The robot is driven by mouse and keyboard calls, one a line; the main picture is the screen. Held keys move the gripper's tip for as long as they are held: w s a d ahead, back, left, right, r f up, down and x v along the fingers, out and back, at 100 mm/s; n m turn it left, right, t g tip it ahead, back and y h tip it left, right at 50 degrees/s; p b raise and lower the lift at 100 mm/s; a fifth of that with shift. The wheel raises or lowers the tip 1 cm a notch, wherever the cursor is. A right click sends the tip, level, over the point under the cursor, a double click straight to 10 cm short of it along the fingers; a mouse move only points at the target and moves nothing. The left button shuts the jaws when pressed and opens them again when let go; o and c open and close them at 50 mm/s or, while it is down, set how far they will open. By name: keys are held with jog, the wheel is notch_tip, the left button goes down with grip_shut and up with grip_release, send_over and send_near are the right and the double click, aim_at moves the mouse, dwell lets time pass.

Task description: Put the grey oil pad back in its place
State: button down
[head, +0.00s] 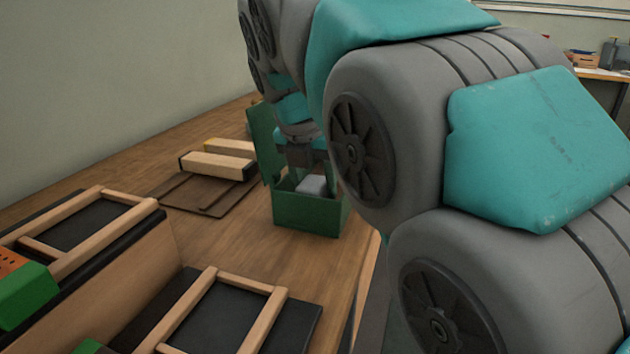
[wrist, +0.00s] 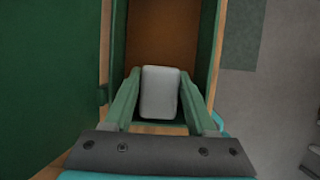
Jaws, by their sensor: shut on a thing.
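The grey oil pad (head: 313,185) is a light, rounded block at the open mouth of a green box (head: 303,215). It also shows in the wrist view (wrist: 160,93). My gripper (wrist: 159,80) is shut on it, with one green finger along each side. In the wrist view the pad is over the near end of the box opening, whose brown inside (wrist: 165,35) shows beyond it. I cannot tell whether the pad touches the box floor. In the head view my arm hides part of the box and most of my gripper.
The box's green lid (head: 264,140) stands open on the left and fills the left of the wrist view. Wooden blocks (head: 215,166) with dark ends lie on a brown board (head: 187,197) to the left. Wooden frames on black bases (head: 235,315) stand in front.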

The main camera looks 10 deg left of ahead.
jog(key=shift+f, duration=0.45)
grip_release()
dwell(0.6)
jog(key=shift+r, duration=0.15)
jog(key=shift+r+p, duration=1.45)
jog(key=shift+r, duration=0.1)
jog(key=shift+r+p, duration=0.5)
jog(key=shift+r, duration=2.3)
